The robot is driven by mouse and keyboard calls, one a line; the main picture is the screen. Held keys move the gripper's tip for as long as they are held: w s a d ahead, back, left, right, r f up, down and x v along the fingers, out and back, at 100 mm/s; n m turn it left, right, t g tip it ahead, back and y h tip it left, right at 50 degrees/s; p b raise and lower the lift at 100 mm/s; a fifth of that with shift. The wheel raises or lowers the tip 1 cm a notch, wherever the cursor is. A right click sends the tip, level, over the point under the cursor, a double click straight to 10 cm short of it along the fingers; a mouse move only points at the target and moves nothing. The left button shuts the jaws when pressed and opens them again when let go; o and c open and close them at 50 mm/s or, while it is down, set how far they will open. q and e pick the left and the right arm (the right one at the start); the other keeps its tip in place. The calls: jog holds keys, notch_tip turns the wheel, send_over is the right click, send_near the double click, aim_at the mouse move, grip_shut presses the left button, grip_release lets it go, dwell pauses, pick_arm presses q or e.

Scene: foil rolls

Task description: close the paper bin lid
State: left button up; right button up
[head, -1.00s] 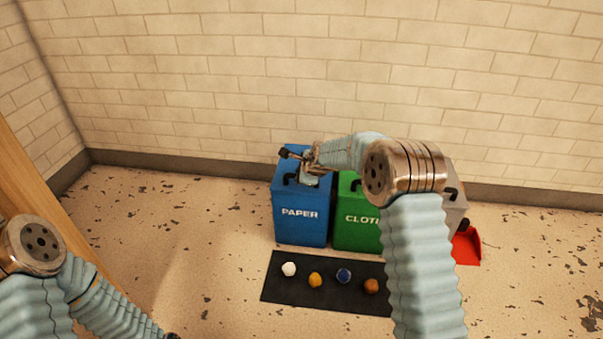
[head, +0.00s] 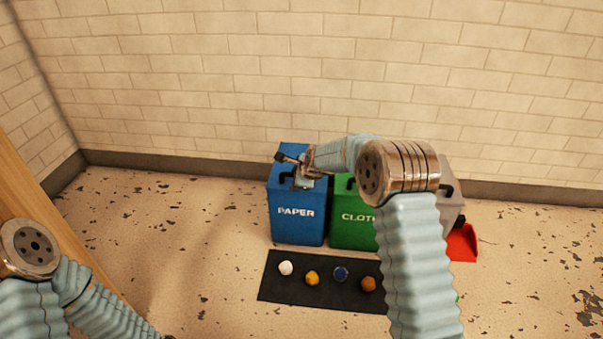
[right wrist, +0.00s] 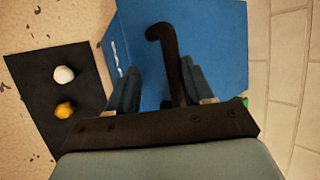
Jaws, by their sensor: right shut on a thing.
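The blue paper bin (head: 297,222) stands on the floor against the wall, marked PAPER on its front. Its blue lid (head: 285,150) looks flat on top in the head view, partly hidden by my right gripper (head: 293,164). In the right wrist view the lid (right wrist: 215,35) fills the upper middle, and its black curved handle (right wrist: 167,45) lies between the fingers of my right gripper (right wrist: 160,85), which is shut on it. My left arm comes in at the lower left, and its gripper is out of the picture.
A green cloth bin (head: 350,232) stands right beside the paper bin, with a grey bin (head: 452,205) and a red dustpan (head: 463,243) further right. A black mat (head: 300,295) with several small balls lies in front. Floor left of the bins is clear.

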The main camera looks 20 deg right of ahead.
jog(key=p+v, duration=0.3)
jog(key=v, duration=1)
jog(key=shift+s+r, duration=0.2)
jog(key=shift+r, duration=0.05)
jog(key=s+a+f+n+g, duration=0.3)
jog(key=s+f+n, duration=0.4)
jog(key=s+f, duration=0.55)
jog(key=s+a+f+n+g, duration=0.2)
jog(key=s+f+n, duration=0.5)
jog(key=s+f, duration=0.5)
jog(key=s+a+f+n+g+y, duration=0.2)
jog(key=s+a+f+n, duration=0.15)
jog(key=s, duration=0.35)
notch_tip(320, 180, up, 13)
jog(key=s+a+n+p, duration=0.1)
jog(key=s+n+p, duration=0.1)
jog(key=p, duration=1.1)
jog(key=shift+s+f, duration=0.2)
